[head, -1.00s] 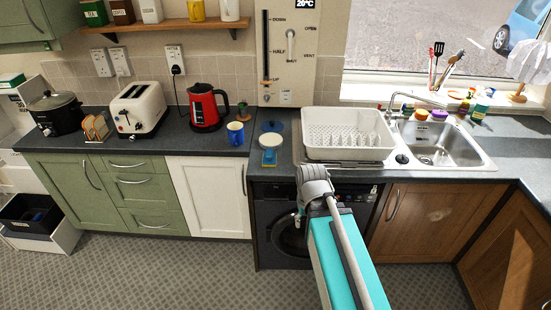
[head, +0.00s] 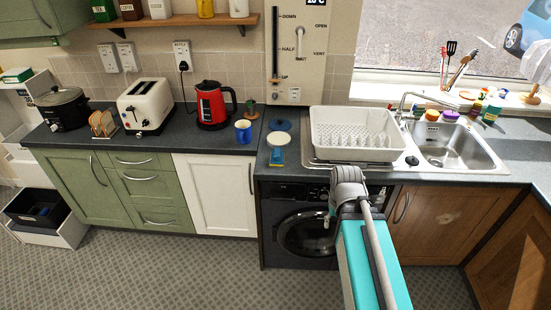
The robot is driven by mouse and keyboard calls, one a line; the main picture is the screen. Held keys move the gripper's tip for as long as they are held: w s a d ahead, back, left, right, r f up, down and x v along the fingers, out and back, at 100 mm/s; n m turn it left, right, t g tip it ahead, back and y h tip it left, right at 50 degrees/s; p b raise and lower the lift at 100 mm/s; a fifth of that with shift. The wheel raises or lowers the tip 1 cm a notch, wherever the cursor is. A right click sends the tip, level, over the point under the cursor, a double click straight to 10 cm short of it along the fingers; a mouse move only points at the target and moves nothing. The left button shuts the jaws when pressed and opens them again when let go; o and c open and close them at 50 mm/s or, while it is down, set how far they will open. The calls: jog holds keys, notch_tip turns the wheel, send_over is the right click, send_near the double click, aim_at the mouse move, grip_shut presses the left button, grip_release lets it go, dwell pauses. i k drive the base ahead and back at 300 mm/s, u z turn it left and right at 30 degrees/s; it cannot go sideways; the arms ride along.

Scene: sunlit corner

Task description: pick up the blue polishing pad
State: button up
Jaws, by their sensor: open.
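A flat, dark blue round disc (head: 280,125), which looks like the polishing pad, lies on the dark worktop right of the blue mug. In front of it are a round white-topped tub (head: 278,138) and a small blue block with a yellowish edge (head: 277,156) near the worktop's front edge. My gripper (head: 329,214) is mostly hidden behind my grey wrist, in front of the washing machine. It is open, with nothing seen in it. It is apart from the disc, lower and to the right in the picture.
A white dish rack (head: 352,143) stands right of the disc, beside the sink (head: 450,146). A blue mug (head: 243,132), red kettle (head: 211,106) and toaster (head: 146,106) stand to the left. The worktop before the mug is clear. The washing machine (head: 305,232) is below.

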aim_at(277, 156)
jog(key=z, duration=0.05)
jog(key=i, duration=1)
